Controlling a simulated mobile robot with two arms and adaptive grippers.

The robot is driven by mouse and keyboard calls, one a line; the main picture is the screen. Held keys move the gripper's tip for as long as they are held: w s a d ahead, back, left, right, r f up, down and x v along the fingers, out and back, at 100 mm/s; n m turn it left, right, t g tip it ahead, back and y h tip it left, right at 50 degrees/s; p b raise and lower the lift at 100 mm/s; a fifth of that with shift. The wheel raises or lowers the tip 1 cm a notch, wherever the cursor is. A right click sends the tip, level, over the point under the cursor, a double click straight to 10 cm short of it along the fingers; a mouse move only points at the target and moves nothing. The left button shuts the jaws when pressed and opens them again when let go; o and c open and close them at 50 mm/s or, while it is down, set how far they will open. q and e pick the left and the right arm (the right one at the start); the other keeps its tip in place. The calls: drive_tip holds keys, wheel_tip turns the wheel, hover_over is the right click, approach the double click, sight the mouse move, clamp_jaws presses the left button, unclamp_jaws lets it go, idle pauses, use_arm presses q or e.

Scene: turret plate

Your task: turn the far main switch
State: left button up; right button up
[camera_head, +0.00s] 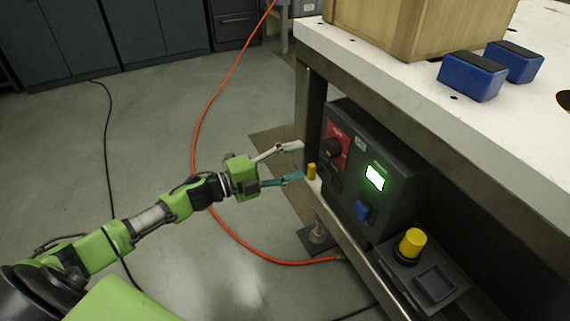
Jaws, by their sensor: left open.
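A dark control box (396,205) sits under the white-topped table. At its far end is a red plate (344,133) with a dark rotary switch (332,148), which looks like the far main switch. My left gripper (299,160) is open, its two fingers spread, just left of the box's far end. Its tips point toward the red plate and look apart from the switch, though the depth gap is hard to tell. A small yellow knob (311,171) shows by the lower fingertip; I cannot tell if they touch. My right gripper is out of view.
The box face also has a lit display (375,178) and a blue switch (362,210). A yellow button (411,243) stands on a grey unit nearer me. The table edge (420,105) overhangs the box. An orange cable (196,140) crosses the open floor.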

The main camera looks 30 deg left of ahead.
use_arm(q)
drive_tip(key=shift+v, duration=1.4)
